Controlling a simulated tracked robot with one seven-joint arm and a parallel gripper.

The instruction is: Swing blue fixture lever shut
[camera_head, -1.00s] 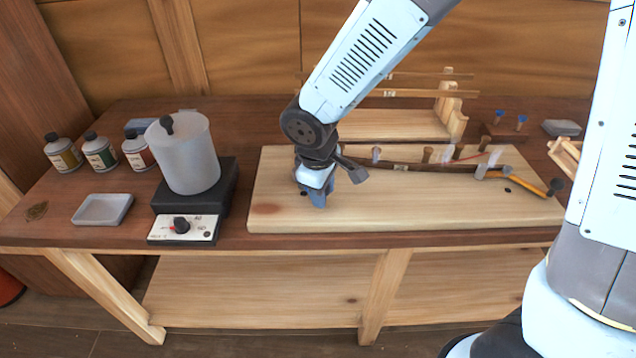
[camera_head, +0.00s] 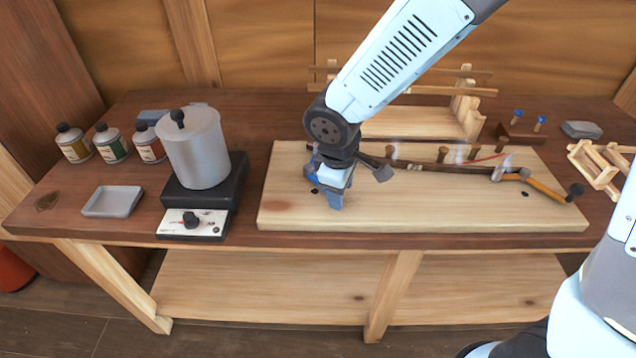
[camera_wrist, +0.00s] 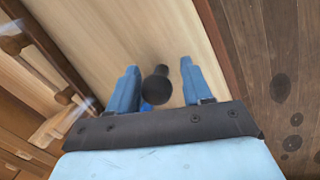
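My gripper (camera_head: 337,198) is low over the left part of the pale board, pointing down. The wrist view shows its two blue fingers (camera_wrist: 159,84) apart, with a dark round knob (camera_wrist: 157,86) between them. A bit of blue (camera_wrist: 146,107) shows beside the knob, probably the blue lever's handle; most of it is hidden by my gripper. I cannot tell whether a finger touches the knob. A grey clamp piece (camera_head: 379,168) shows just right of my gripper.
A yellow lever (camera_head: 545,188) with a dark knob lies at the board's right. A dark curved strip (camera_head: 440,167) runs along the board (camera_head: 420,212) by several pegs. A pot (camera_head: 197,150) on a heater stands left, and wooden racks (camera_head: 420,122) behind.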

